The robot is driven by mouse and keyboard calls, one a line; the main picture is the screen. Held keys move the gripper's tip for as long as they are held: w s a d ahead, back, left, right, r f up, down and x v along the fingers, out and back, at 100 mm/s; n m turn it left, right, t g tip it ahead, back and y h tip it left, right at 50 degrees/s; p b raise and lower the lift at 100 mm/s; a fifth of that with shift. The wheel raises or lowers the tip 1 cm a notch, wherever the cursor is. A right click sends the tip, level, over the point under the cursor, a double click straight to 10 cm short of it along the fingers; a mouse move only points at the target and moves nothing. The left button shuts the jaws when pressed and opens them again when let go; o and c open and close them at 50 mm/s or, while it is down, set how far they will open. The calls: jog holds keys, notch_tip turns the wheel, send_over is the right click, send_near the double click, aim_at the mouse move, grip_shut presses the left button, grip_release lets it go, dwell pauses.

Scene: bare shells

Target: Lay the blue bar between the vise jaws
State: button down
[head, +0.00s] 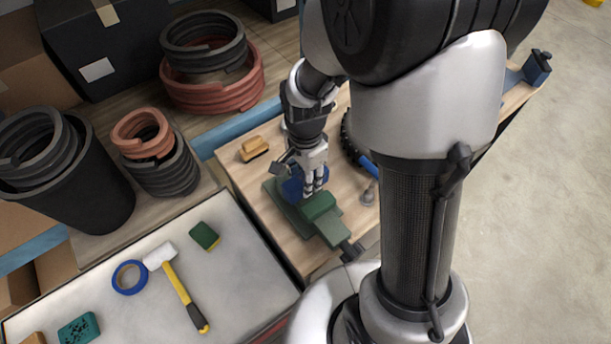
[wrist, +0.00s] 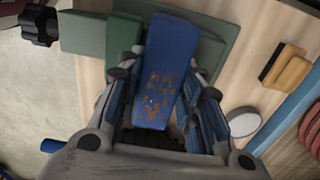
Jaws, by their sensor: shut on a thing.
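The blue bar (wrist: 165,72), with rusty worn patches, lies between the two fingers of my gripper (wrist: 163,88) in the wrist view. My gripper is shut on it. In the head view, my gripper (head: 314,186) points down over the back part of the green vise, and some blue of the bar (head: 291,188) shows beside the fingers. The green vise (head: 321,206) stands on the wooden bench with its dark handle towards the front. In the wrist view, the bar's far end overlaps the green vise (wrist: 84,35). I cannot tell whether the bar touches the vise; the jaw gap is partly hidden.
A yellow-brown brush (head: 254,149) lies on the bench (head: 240,180) left of the vise. A black ribbed ring (head: 349,140), a blue rod (head: 368,165) and a small grey metal piece (head: 368,196) are to the right. A hammer (head: 180,288) lies on the nearer white-topped table.

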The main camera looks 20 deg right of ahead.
jog(key=shift+f+b, duration=1)
jog(key=shift+f, duration=0.25)
dwell(0.7)
jog(key=shift+s+f, duration=0.35)
jog(key=shift+s+f+b, duration=0.35)
jog(key=shift+f+b, duration=0.45)
jog(key=shift+b, duration=0.2)
dwell(0.4)
jog(key=c, duration=1.5)
grip_release()
jog(key=o, duration=0.4)
jog(key=shift+w+f, duration=0.2)
jog(key=shift+w, duration=0.45)
jog(key=shift+o, duration=0.2)
jog(key=shift+s+r, duration=0.15)
jog(key=o, duration=0.9)
jog(key=shift+r, duration=0.15)
